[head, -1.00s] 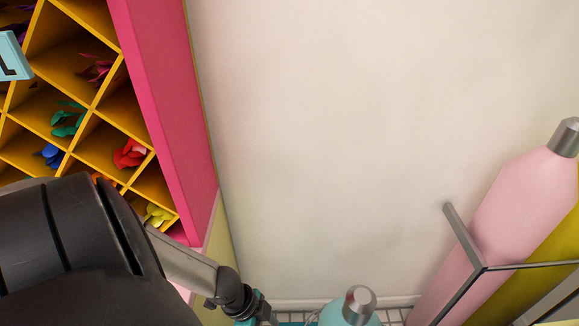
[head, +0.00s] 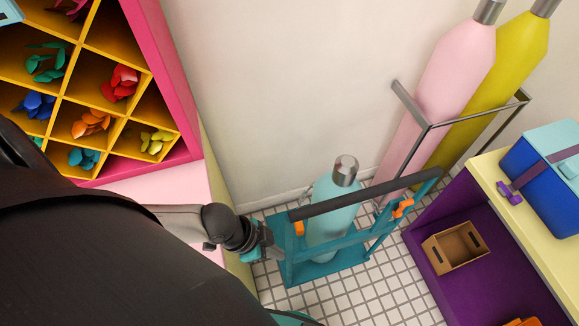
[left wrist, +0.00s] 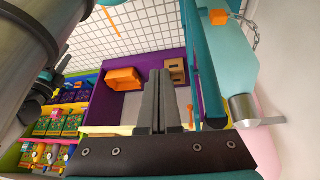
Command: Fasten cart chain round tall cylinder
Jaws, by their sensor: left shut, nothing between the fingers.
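The teal cart (head: 324,268) with a dark handle bar stands on the tiled floor in the head view. A pale teal cylinder (head: 334,200) with a grey cap stands upright in it; it also shows in the left wrist view (left wrist: 230,68). Orange pieces sit at the cart's left side (head: 300,229) and right side (head: 403,208). A short chain (left wrist: 248,27) shows beside an orange piece (left wrist: 218,17) in the left wrist view. My left gripper (head: 275,252) is beside the cart's left side, shut and empty; its fingers (left wrist: 160,74) are together. My right gripper is out of view.
Taller pink (head: 455,75) and yellow (head: 490,90) cylinders stand in a metal rack (head: 427,124) against the wall. A purple shelf unit (head: 462,225) stands at right, with a cardboard box (head: 455,248). A pink-framed cubby (head: 158,60) is at left.

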